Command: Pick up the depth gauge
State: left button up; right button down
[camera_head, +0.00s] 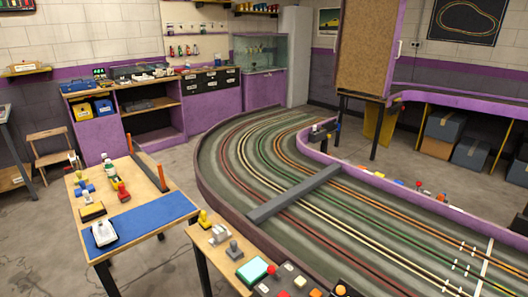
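I cannot pick out the depth gauge with certainty; the small items are too small to tell apart. A wooden table (150,243) at the left front has a blue mat (150,222) on it. A white car-shaped item (104,233) rests on the mat. Behind the mat are a dark block with a yellowish edge (92,211), a red item (121,191) and a blue item (86,189). Grey pieces (234,250) and a yellow-topped piece (205,219) stand on a second wooden surface. Neither of my grippers is in view.
The slot track (320,215) curves through the middle and right, crossed by a grey beam (295,193). A purple workbench (151,129) stands along the back wall. A wooden chair (50,150) is at the left. The concrete floor between table and workbench is clear.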

aim_at(220, 233)
jog(key=z, duration=1.8)
jog(key=i+j+u, duration=0.1)
jog(key=j+u, duration=0.3)
jog(key=i+j+u, duration=0.1)
jog(key=j+u, duration=0.3)
